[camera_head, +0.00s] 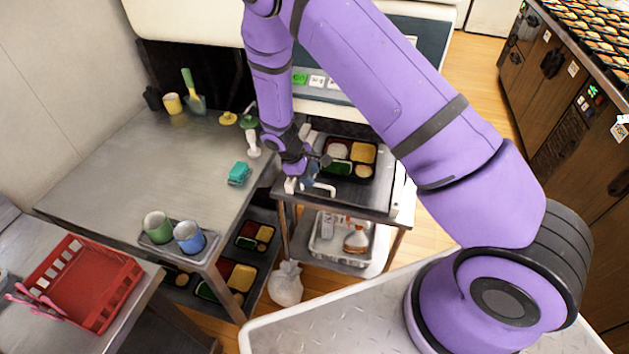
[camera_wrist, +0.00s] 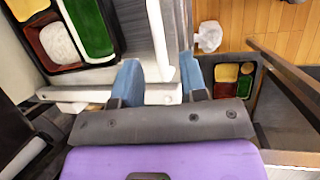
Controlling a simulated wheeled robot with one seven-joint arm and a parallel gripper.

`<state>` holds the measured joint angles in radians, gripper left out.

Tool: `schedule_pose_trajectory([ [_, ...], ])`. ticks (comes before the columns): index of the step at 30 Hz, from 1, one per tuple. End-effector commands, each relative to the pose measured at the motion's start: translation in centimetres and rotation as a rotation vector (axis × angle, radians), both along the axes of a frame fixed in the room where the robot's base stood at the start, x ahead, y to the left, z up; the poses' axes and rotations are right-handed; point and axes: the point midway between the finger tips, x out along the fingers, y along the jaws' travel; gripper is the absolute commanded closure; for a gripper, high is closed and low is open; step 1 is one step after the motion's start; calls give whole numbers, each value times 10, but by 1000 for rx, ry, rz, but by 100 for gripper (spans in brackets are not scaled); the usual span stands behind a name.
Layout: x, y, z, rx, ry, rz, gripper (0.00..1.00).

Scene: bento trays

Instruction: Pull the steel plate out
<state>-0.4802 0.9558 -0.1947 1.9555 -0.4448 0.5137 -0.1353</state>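The steel plate (camera_head: 372,197) is the grey top of the small stand in the head view, and a bento tray (camera_head: 350,158) lies on it. Part of its grey surface (camera_wrist: 135,25) shows in the wrist view. White handle pieces (camera_head: 325,188) are at its near left edge; a white bar and post (camera_wrist: 156,35) show in the wrist view. My gripper (camera_head: 306,178) is low at this edge, beside the handle. Its blue fingers (camera_wrist: 157,68) are spread apart, with white handle parts visible between them. I cannot tell whether they touch it.
A steel counter (camera_head: 140,170) on the left holds two cups, a teal sponge (camera_head: 239,173) and a white bottle. A red crate (camera_head: 90,285) stands at the lower left. More trays (camera_head: 240,277) sit below the counter. A white bag (camera_head: 285,284) lies on the floor beside the stand.

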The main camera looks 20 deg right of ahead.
Motion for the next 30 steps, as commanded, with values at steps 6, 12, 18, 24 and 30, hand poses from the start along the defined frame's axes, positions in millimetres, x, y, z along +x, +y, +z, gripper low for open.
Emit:
schedule_pose_trajectory([
  [6,-2,-12,-25,-1,0,-2,61],
  [12,-3,-15,-32,0,-1,-3,61],
  [18,-3,-16,-33,1,-1,-2,61],
  [24,-3,-15,-33,1,-1,-2,98],
  [30,-3,-15,-33,1,-1,-2,100],
])
